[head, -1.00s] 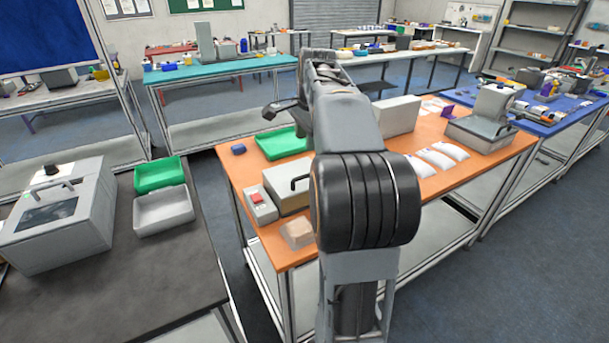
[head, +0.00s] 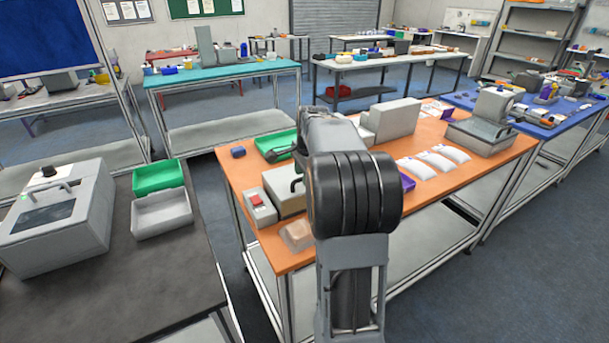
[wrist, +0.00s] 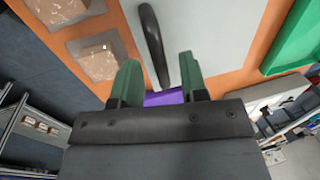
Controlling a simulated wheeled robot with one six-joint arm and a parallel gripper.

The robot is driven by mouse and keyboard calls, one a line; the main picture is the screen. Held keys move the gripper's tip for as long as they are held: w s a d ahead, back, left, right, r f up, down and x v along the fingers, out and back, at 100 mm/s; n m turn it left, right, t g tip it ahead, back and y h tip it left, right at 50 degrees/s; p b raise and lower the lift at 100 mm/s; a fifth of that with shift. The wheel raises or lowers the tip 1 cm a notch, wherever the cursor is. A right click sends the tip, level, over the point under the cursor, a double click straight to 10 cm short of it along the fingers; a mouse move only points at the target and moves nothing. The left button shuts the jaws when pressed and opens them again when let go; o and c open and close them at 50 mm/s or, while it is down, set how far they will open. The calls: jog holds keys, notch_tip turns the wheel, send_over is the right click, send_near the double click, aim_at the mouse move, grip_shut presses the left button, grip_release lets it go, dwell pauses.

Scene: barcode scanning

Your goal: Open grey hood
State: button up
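The grey hood (head: 284,203) sits on the orange table, partly hidden behind my arm in the head view. Its black curved handle (wrist: 151,45) stands out in the wrist view on the flat grey top (wrist: 204,35). My gripper (wrist: 159,66) has two green fingers spread apart with a gap between them. The handle's near end lies just ahead of that gap, and I cannot tell whether it touches a finger. The hood looks closed. In the head view my gripper is mostly hidden by my arm.
A control box with a red button (head: 256,206) stands left of the hood. A brown package (head: 297,235) lies in front. A green tray (head: 275,143) is behind. White packets (head: 416,167) lie to the right. Something purple (wrist: 165,97) shows between the fingers.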

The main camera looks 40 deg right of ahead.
jog(key=shift+f, duration=0.2)
jog(key=shift+c, duration=0.5)
grip_shut()
